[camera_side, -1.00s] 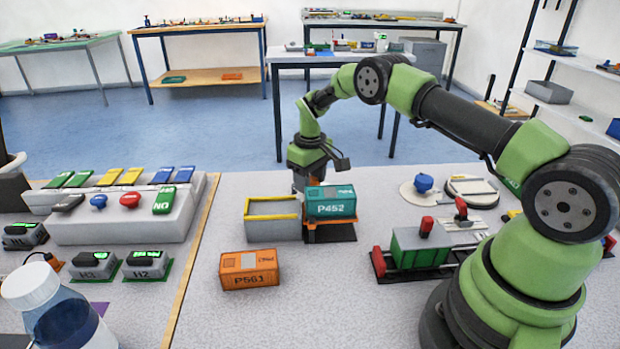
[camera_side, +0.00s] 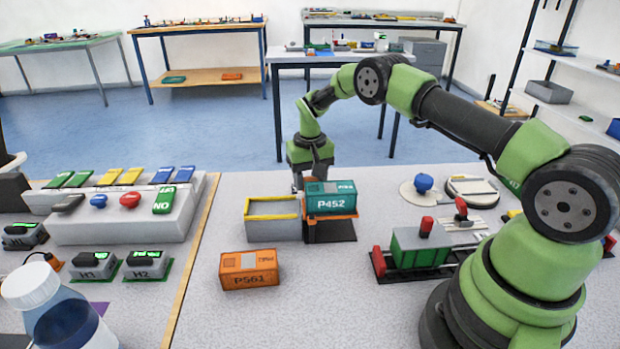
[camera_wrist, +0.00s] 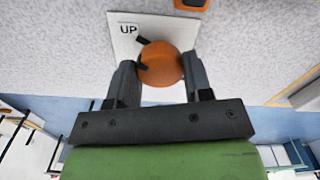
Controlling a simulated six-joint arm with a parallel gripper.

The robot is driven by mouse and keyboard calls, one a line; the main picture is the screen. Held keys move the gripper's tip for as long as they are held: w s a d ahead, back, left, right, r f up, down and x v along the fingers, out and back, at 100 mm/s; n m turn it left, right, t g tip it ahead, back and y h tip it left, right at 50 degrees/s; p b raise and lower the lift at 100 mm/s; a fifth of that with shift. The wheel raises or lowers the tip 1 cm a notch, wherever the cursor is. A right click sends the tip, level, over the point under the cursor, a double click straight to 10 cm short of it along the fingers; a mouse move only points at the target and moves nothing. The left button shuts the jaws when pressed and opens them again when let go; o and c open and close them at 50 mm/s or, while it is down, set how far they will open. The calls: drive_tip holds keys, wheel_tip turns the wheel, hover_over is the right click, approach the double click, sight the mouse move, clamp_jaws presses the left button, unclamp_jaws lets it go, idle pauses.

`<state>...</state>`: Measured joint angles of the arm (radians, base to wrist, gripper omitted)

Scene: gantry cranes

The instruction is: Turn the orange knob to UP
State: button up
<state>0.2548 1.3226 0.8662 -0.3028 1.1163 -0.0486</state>
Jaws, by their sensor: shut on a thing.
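The orange knob (camera_wrist: 162,64) sits on a white plate (camera_wrist: 178,28) in the wrist view. The letters UP are printed on the plate, beyond and left of the knob. Two dark marks show at the knob's left edge; I cannot tell which is its pointer. My gripper (camera_wrist: 158,72) has one finger against each side of the knob and is shut on it. That container rests on an orange platform (camera_side: 311,222).
A grey bin with a yellow rim (camera_side: 271,232) stands left of the platform. An orange container P561 (camera_side: 249,269) lies in front. A button panel (camera_side: 120,222) stands at the left, and a green wagon (camera_side: 420,250) at the right.

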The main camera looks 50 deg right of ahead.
idle(0.5)
drive_tip(key=o, duration=0.9)
wheel_tip(320, 180, up, 10)
drive_tip(key=shift+r, duration=0.1)
wheel_tip(320, 180, up, 10)
drive_tip(key=t, duration=0.2)
hover_over(310, 180)
drive_tip(key=s+a, duration=0.3)
drive_tip(key=a, duration=0.1)
drive_tip(key=s+a+r+t, duration=0.2)
drive_tip(key=s+a+r, duration=0.2)
drive_tip(key=s+r, duration=0.35)
drive_tip(key=s+a+t, duration=0.1)
drive_tip(key=s+a, duration=0.1)
drive_tip(key=s, duration=0.3)
drive_tip(key=s+a+n+t+y, duration=0.1)
drive_tip(key=s, duration=0.5)
drive_tip(key=s+a+t+y, duration=0.1)
drive_tip(key=s+a, duration=0.1)
drive_tip(key=s, duration=0.4)
drive_tip(key=shift+s+a+r+n, duration=0.15)
drive_tip(key=shift+a+r+n, duration=0.2)
drive_tip(key=shift+r+n, duration=0.05)
